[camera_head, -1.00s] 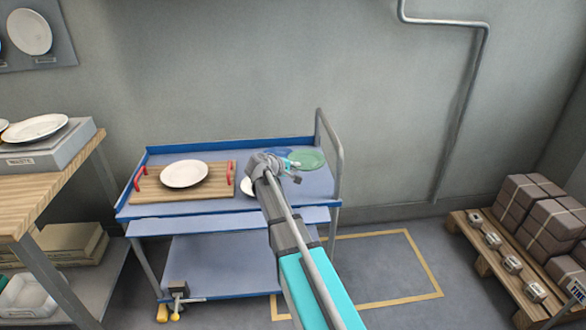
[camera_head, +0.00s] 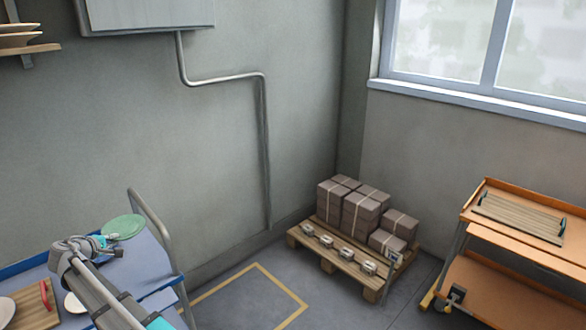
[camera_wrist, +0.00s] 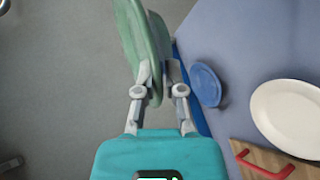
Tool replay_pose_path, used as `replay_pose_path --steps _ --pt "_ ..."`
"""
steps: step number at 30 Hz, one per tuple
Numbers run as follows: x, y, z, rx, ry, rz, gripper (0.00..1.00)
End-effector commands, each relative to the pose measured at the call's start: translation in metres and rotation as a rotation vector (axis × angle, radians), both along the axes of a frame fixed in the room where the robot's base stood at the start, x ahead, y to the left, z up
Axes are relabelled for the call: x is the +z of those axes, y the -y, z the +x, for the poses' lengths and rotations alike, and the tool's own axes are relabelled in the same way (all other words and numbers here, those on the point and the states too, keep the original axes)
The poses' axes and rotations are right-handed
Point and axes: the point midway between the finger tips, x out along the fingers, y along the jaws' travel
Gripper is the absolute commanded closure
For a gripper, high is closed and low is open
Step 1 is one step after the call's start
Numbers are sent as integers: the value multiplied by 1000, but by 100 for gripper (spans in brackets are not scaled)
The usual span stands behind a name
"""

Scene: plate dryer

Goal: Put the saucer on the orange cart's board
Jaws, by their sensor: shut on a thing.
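A green saucer (camera_wrist: 136,40) is held on edge between the two fingers of my gripper (camera_wrist: 157,75) in the wrist view. In the head view, the green saucer (camera_head: 124,226) shows at the lower left, beside my gripper (camera_head: 103,241) and over the far part of the blue cart. The orange cart (camera_head: 482,247) stands at the right, far from my gripper. Its wooden board (camera_head: 520,219) lies on the top deck, has dark handles and looks bare.
The blue cart (camera_head: 157,256) has an upright rail (camera_head: 152,221) near my gripper. The wrist view shows a blue saucer (camera_wrist: 206,85), a white plate (camera_wrist: 290,112) and a red-handled board (camera_wrist: 245,155). A pallet (camera_head: 335,260) with wrapped boxes stands between the carts.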

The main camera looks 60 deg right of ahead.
Motion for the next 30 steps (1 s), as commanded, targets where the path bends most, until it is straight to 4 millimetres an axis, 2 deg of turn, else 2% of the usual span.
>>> replay_pose_path --steps 1,9,30 --pt "17 0 0 0 0 -1 100" --pt "45 0 0 0 0 -1 100" --pt "49 0 0 0 0 -1 100"
